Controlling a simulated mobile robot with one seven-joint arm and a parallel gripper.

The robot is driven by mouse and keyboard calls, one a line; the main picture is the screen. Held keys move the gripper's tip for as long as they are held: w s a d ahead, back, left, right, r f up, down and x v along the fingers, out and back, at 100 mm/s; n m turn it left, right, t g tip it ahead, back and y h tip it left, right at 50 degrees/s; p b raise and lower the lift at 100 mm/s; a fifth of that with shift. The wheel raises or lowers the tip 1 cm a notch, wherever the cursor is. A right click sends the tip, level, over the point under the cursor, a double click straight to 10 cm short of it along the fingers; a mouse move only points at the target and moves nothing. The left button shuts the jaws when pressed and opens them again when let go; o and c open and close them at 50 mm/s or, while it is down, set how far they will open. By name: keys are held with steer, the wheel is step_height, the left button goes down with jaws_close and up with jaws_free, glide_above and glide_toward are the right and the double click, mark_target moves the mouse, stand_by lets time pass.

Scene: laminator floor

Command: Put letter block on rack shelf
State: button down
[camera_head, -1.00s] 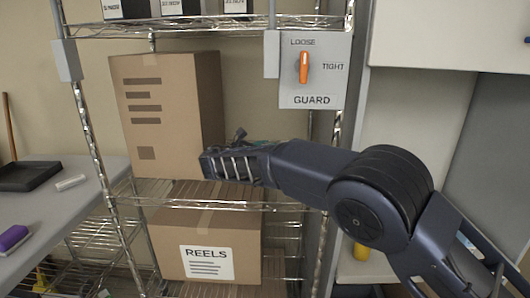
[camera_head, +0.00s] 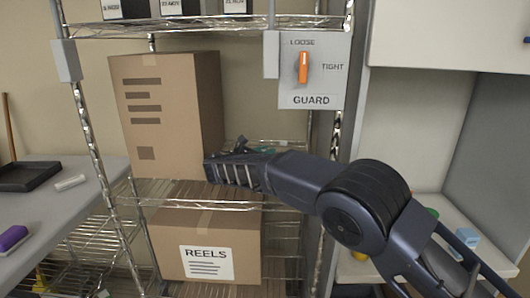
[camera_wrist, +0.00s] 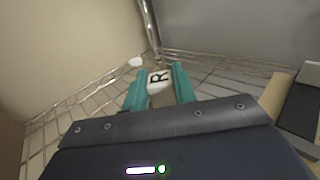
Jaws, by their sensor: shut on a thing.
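The letter block (camera_wrist: 158,88) is white with a black R. In the wrist view it sits between the two teal fingers of my gripper (camera_wrist: 159,84), which is shut on it. In the head view my gripper (camera_head: 240,150) reaches in over the wire rack shelf (camera_head: 200,192), beside the tall brown box. The block is hidden there. The wire shelf grid also shows beneath and behind the fingers in the wrist view (camera_wrist: 215,65). I cannot tell whether the block touches the shelf.
A tall brown carton (camera_head: 165,110) stands on the same shelf at left. A REELS box (camera_head: 208,245) is on the shelf below. A GUARD panel (camera_head: 312,72) with an orange knob hangs on the rack's right front.

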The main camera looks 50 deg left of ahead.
steer(key=shift+f, duration=0.1)
steer(key=c, duration=1.1)
jaws_free()
steer(key=shift+s, duration=0.15)
steer(key=s, duration=0.7)
steer(key=shift+s, duration=0.15)
